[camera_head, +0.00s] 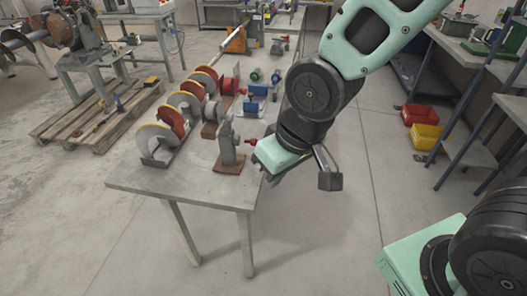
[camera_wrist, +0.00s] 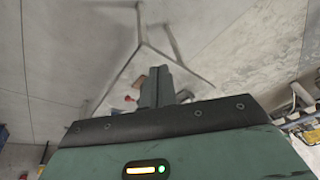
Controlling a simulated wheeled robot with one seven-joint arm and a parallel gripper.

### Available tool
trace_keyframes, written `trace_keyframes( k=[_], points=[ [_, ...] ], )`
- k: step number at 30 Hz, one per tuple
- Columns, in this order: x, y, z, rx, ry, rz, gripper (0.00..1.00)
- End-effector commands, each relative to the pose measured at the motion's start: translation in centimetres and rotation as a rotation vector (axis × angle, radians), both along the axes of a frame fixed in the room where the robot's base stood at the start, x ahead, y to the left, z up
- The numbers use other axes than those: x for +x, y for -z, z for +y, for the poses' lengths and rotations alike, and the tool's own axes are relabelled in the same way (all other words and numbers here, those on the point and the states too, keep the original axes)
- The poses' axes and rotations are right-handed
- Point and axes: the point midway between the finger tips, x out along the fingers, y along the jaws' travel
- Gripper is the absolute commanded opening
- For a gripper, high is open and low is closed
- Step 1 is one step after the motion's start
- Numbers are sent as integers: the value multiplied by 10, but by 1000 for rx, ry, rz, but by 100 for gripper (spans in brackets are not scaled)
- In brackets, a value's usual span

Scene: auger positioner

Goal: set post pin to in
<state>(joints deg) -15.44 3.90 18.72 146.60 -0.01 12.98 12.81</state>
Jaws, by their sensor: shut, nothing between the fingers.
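A grey upright post (camera_head: 228,142) stands on a rust-brown base plate near the front right corner of the table. A small red knob (camera_head: 250,141), which looks like the post pin, sticks out from the post's right side. I cannot tell how far in the pin sits. My gripper (camera_head: 272,180) is just right of the post and lower than the knob, by the table's right edge, and does not visibly touch the post. In the wrist view my gripper's fingers (camera_wrist: 158,88) are together and empty. A small red spot (camera_wrist: 130,98) beside them may be the knob.
Auger flights (camera_head: 171,121) in red, yellow and white stand in a row on the grey table (camera_head: 180,187), left of the post. Blue and red parts (camera_head: 255,95) lie behind it.

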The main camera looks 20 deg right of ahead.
Motion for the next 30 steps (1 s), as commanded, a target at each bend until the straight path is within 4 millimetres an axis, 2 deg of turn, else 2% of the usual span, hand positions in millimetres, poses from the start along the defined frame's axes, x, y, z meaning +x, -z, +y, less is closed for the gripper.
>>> trace_keyframes(
  k=[1,6,12,15,18,22,27,30],
  points=[
    [22,31,-6,44,80,-32,0],
    [90,82,-22,253,324,-174,0],
    [148,133,-53,558,583,-298,0],
    [166,153,-72,735,702,-344,0],
    [178,170,-94,927,814,-378,0],
    [182,185,-121,1166,929,-402,0],
    [180,189,-147,1385,1013,-417,0],
    [178,189,-154,1445,1031,-421,0]
  ],
)
